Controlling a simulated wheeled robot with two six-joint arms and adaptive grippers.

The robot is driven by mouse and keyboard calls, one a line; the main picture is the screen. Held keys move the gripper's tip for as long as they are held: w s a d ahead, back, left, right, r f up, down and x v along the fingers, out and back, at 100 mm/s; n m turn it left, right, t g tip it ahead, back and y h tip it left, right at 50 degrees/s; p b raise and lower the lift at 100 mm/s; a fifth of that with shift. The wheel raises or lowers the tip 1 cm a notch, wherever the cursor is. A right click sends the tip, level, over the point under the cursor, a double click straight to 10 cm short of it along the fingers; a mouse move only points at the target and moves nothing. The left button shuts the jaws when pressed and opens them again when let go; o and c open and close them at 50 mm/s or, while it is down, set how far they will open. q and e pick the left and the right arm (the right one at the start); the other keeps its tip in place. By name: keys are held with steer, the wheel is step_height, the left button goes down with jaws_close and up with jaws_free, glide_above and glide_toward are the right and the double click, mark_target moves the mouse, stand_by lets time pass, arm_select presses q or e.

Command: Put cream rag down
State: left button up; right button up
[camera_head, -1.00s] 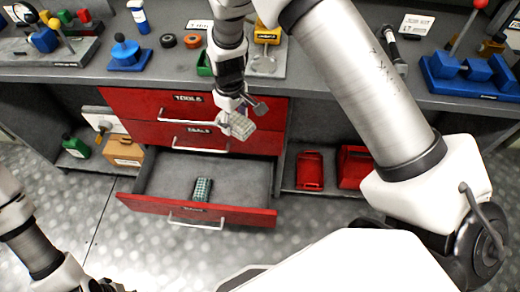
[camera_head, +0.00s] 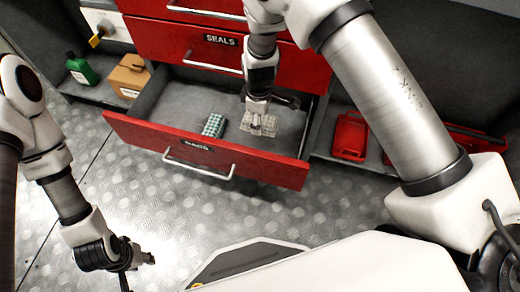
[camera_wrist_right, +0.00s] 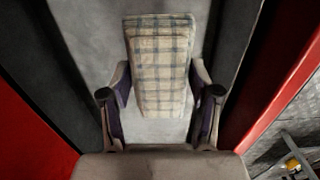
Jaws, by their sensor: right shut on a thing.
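The cream rag (camera_head: 264,126), a folded plaid cloth, is in my right gripper (camera_head: 258,112), inside the open bottom drawer (camera_head: 270,165) on its right side. In the right wrist view the cream rag (camera_wrist_right: 160,65) lies between the two fingers of my right gripper (camera_wrist_right: 160,95), with the grey drawer floor below it. I cannot tell whether the rag touches the floor. A green checked rag (camera_head: 214,126) lies in the drawer just left of it, apart from it. My left gripper (camera_head: 147,258) is low at left, away from the drawer; its fingers are too small to judge.
Shut red drawers, one labelled SEALS (camera_head: 222,40), are above the open one. A green bottle (camera_head: 82,70) and a cardboard box (camera_head: 128,76) stand on the left shelf. The drawer's left part is bare.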

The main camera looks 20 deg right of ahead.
mark_target(260, 143)
step_height(260, 143, down, 10)
steer(key=b, duration=0.3)
steer(key=shift+r, duration=0.15)
steer(key=shift+r, duration=0.1)
steer(key=shift+s, duration=0.1)
steer(key=o, duration=1.1)
step_height(260, 143, up, 11)
steer(key=p, duration=0.4)
steer(key=shift+r, duration=0.5)
